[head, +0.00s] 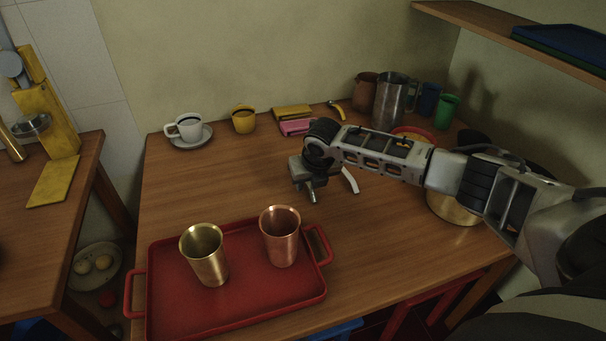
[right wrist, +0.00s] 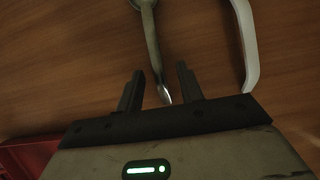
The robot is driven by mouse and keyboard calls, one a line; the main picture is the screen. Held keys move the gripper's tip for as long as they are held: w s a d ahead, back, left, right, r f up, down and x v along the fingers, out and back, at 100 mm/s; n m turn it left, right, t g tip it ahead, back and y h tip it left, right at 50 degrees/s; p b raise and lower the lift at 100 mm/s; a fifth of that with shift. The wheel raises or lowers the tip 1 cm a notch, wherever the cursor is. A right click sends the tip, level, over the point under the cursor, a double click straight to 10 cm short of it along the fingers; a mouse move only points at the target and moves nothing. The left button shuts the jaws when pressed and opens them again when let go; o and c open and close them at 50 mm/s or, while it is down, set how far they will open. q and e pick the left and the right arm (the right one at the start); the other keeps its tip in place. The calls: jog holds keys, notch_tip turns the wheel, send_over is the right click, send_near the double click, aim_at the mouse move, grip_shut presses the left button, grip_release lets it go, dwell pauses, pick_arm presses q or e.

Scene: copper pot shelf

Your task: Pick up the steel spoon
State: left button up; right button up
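The steel spoon (right wrist: 152,40) shows in the right wrist view as a slim grey utensil lying on the wooden table. Its narrow end reaches down between the two dark fingers of my right gripper (right wrist: 160,72), with a visible gap on each side. That gripper is open and holds nothing. In the head view my right gripper (head: 312,192) points down over the middle of the table, and I cannot make out the spoon there. My left gripper is not in view.
A white curved piece (head: 350,180) lies just right of the gripper. A red tray (head: 240,307) with a brass cup (head: 205,256) and a copper cup (head: 280,238) stands in front. A metal pitcher (head: 389,103) stands behind. The table's left side (head: 190,185) is clear.

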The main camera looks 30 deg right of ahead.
grip_shut()
jog(key=shift+r, duration=0.15)
